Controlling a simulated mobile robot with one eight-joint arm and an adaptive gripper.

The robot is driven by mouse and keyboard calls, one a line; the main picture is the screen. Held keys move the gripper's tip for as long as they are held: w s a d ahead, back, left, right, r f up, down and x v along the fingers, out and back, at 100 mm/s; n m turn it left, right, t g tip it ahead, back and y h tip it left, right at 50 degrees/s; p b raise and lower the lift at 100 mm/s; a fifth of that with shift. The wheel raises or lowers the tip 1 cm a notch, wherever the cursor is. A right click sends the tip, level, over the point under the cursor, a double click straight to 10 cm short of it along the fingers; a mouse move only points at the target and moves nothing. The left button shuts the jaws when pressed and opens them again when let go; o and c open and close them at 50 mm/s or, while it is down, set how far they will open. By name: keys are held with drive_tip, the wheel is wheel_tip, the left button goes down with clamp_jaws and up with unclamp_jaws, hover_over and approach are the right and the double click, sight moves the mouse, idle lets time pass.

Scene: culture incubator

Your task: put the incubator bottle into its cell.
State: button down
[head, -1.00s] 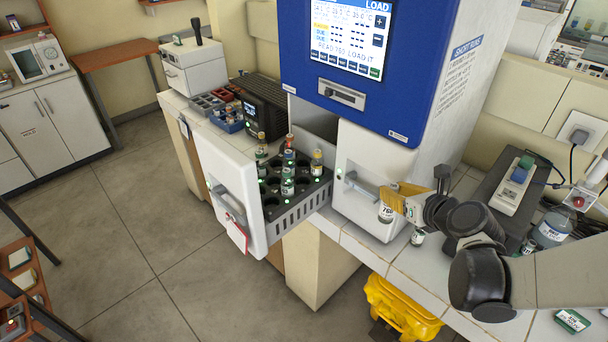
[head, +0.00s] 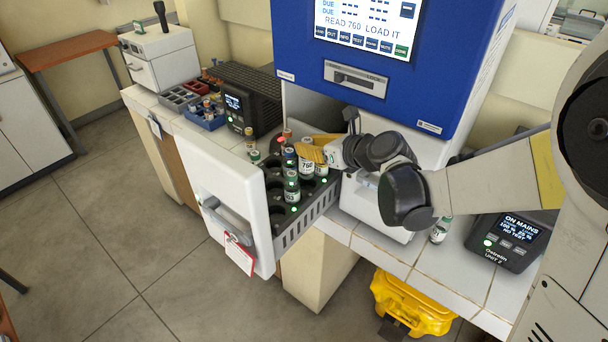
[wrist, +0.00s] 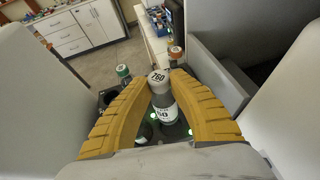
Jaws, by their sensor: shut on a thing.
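The bottle marked 760 (head: 307,166) has a grey-white cap and white label. My gripper (head: 318,150) is shut on it, over the right part of the open drawer's dark rack (head: 277,222). In the wrist view the bottle (wrist: 161,101) stands between my yellow fingers (wrist: 160,95), its cap toward the camera. Its lower end is over the rack; I cannot tell whether it is inside a cell. The rack has round cells, some empty, some holding other bottles (head: 291,186), with green lights beside several. A red light shows near the back of the rack.
The drawer's white front (head: 213,195) stands out over the floor. The blue incubator body (head: 400,75), its screen reading "READ 760 LOAD IT", rises behind my gripper. Another small bottle (head: 440,230) stands on the counter to the right. A yellow bin (head: 410,305) is below.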

sight(312, 164)
wheel_tip(312, 164, down, 2)
drive_tip(key=shift+s+d+f, duration=0.1)
drive_tip(key=shift+d, duration=0.05)
wheel_tip(312, 164, down, 4)
drive_tip(key=shift+r+b, duration=0.1)
drive_tip(key=shift+b, duration=0.8)
drive_tip(key=shift+r, duration=0.1)
drive_tip(key=c, duration=1.6)
unclamp_jaws()
drive_tip(key=shift+f, duration=0.2)
drive_tip(key=shift+c, duration=0.2)
drive_tip(key=o, duration=0.3)
drive_tip(key=shift+o, duration=0.2)
drive_tip(key=shift+r, duration=0.1)
